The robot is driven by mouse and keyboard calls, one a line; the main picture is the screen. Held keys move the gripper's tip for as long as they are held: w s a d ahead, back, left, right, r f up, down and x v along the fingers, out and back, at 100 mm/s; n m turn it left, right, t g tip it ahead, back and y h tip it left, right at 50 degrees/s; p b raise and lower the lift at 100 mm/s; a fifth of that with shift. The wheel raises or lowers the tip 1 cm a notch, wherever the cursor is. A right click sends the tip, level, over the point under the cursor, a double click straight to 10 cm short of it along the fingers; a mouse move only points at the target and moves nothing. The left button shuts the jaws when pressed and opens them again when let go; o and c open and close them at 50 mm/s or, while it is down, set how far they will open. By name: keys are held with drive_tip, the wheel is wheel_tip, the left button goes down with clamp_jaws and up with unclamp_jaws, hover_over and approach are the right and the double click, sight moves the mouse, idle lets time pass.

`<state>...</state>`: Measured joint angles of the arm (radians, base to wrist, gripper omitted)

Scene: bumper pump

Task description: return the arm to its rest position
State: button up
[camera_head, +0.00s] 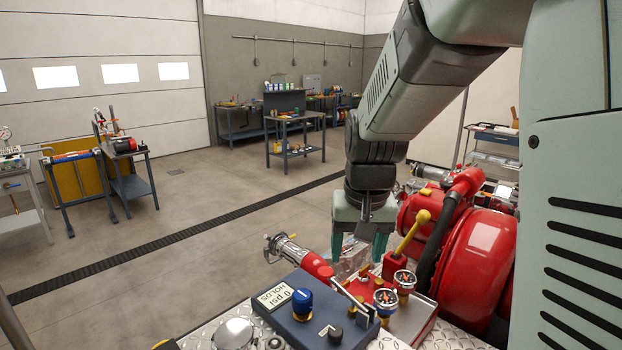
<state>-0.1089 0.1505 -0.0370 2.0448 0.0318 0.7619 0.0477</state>
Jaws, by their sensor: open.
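My gripper (360,248) hangs from my arm, pointing down, right of the picture's middle. Its two teal fingers are apart, and I see nothing held between them. It is just behind the red pump's control area, left of the lever with the yellow knob (422,216). My forearm slopes up from it to the top right. The fingertips are partly hidden, and I cannot tell whether they touch anything below.
The red pump (480,255) stands close on the right. In front are two gauges (386,300) and a blue control box (315,315) with a blue knob. A red-and-silver nozzle (300,258) points left. Open floor (200,220) lies left; workbenches (295,130) stand farther back.

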drive_tip(key=s+d+r+t, duration=0.1)
drive_tip(key=s+r, duration=0.4)
drive_tip(key=s, duration=0.5)
drive_tip(key=s+d+r+t, duration=0.2)
drive_tip(key=s+r, duration=0.2)
drive_tip(key=s, duration=0.7)
drive_tip(key=shift+r, duration=0.35)
